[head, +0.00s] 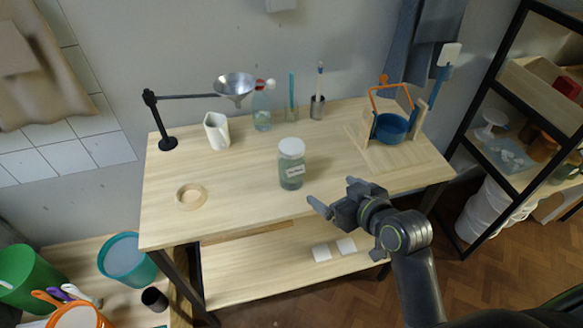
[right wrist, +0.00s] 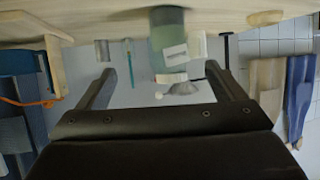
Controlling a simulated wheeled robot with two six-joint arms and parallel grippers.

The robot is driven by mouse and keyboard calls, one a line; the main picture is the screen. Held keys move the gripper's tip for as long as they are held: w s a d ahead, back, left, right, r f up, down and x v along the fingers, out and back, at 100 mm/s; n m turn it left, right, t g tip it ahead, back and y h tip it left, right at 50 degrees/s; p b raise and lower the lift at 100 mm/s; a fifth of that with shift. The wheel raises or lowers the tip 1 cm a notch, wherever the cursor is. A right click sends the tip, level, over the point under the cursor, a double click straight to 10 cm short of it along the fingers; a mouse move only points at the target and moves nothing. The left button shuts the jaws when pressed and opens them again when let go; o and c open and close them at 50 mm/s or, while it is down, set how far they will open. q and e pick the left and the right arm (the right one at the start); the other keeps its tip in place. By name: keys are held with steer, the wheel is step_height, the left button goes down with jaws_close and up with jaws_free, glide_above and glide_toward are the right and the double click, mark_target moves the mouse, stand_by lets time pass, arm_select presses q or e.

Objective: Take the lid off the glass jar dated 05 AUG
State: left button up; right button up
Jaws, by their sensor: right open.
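A glass jar (head: 291,170) with greenish contents and a white label stands upright near the middle of the table. Its white lid (head: 291,147) is on top. The label's writing is too small to read. My right gripper (head: 335,195) is open and empty, in front and to the right of the jar, apart from it. In the right wrist view, which is upside down, the jar (right wrist: 168,35) and its lid (right wrist: 172,77) appear ahead between the two open fingers. My left gripper is not in view.
A funnel (head: 235,86) on a stand arm, a bottle (head: 262,112) and a white cup (head: 216,131) stand behind the jar. A blue pot (head: 391,127) is at the right. The table's front is mostly clear.

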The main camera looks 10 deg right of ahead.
mark_target(299, 163)
steer(key=shift+n+y, duration=0.3)
steer(key=w+a, duration=0.1)
steer(key=w, duration=0.2)
steer(key=w+a+p, duration=0.1)
steer(key=w+a, duration=0.1)
steer(key=w, duration=0.1)
steer(key=w+a+f+p, duration=0.1)
steer(key=w, duration=0.3)
steer(key=shift+a, duration=0.35)
steer(key=shift+w+a+t+p, duration=0.3)
steer(key=shift+w+p, duration=0.25)
steer(key=shift+w, duration=0.15)
steer(key=shift+p+x, duration=0.5)
steer(key=shift+x, duration=1.5)
steer(key=shift+s, duration=0.1)
steer(key=c, duration=1.9)
jaws_close()
